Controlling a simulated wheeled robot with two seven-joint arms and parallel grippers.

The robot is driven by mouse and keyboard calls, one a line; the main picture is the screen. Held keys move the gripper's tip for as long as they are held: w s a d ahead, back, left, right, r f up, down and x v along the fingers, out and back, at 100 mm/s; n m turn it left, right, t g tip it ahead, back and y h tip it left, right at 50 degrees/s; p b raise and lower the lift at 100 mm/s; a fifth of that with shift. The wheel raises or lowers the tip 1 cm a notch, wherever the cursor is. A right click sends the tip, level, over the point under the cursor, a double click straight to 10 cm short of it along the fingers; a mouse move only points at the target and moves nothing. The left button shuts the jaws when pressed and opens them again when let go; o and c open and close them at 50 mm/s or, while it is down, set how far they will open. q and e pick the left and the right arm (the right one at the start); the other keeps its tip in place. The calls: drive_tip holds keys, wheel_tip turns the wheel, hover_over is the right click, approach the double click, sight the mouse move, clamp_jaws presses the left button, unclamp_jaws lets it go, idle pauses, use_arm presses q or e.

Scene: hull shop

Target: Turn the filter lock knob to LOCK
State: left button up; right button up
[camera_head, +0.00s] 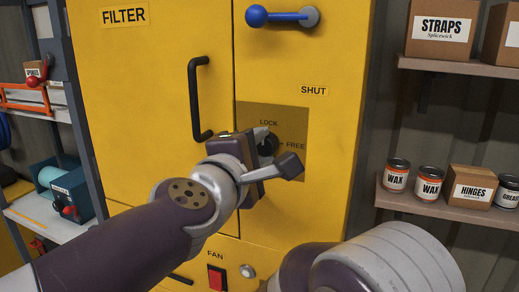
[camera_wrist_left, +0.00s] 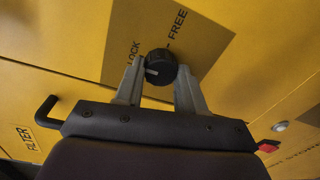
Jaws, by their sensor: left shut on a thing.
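The black round filter lock knob (camera_head: 268,144) sits on a brown plate (camera_head: 295,116) on the yellow cabinet, with LOCK printed above it and FREE to its right. My left gripper (camera_head: 266,150) is at the knob and partly hides it. In the left wrist view, the knob (camera_wrist_left: 160,66) is between the two grey fingers (camera_wrist_left: 158,84), which are shut on it. Its white mark points left, on the LOCK side and away from FREE; whether it lines up exactly with LOCK I cannot tell. My right gripper is out of view.
A black door handle (camera_head: 194,100) stands just left of the knob plate. A blue lever (camera_head: 280,17) is above, near SHUT. A red FAN switch (camera_head: 217,278) is below. Shelves with cans and boxes (camera_head: 470,187) flank the cabinet on the right.

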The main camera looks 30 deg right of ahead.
use_arm(q)
drive_tip(key=shift+f, duration=0.2)
drive_tip(key=o, duration=1)
drive_tip(key=shift+a+r, duration=0.1)
drive_tip(key=shift+o, duration=0.2)
drive_tip(key=shift+s+a, duration=0.1)
drive_tip(key=shift+s+a, duration=0.2)
drive_tip(key=shift+a, duration=0.05)
drive_tip(key=v, duration=1.1)
drive_tip(key=shift+s+a+p, duration=0.25)
drive_tip(key=shift+p, duration=0.1)
drive_tip(key=shift+s+a, duration=0.1)
